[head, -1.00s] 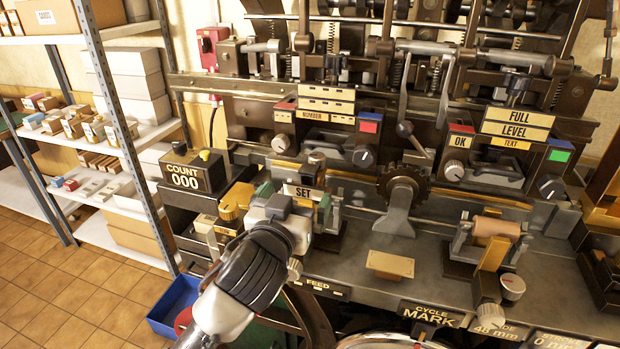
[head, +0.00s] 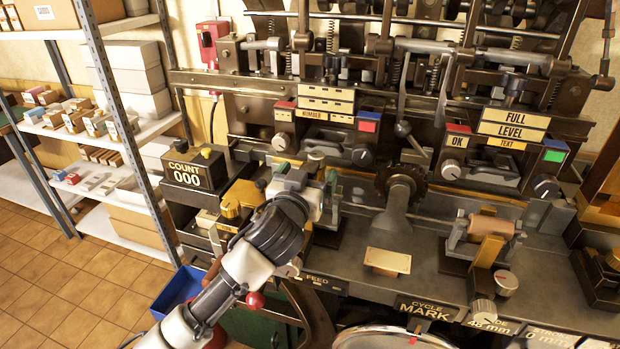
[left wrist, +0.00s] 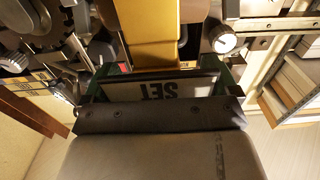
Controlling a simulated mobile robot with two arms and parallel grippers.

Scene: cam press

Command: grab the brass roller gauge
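My left gripper (head: 308,188) is over the left part of the machine bed, beside the SET stand (head: 326,232). In the left wrist view its fingers (left wrist: 165,78) are apart, with the SET plate (left wrist: 165,90) upside down between them. A brass piece (left wrist: 158,28) lies just beyond the plate in that view, most likely the brass roller gauge; the gripper hides most of this spot in the head view. I cannot tell whether the fingers touch it. A copper-coloured roller (head: 492,225) with a brass arm (head: 487,252) sits in another stand at the right. My right gripper is not in view.
The COUNT box (head: 197,170) and a brass knob block (head: 240,198) stand left of the gripper. A toothed wheel (head: 402,185) and a brass plate (head: 388,261) are to its right. A blue bin (head: 178,292) is below. Shelves (head: 100,150) stand at the left.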

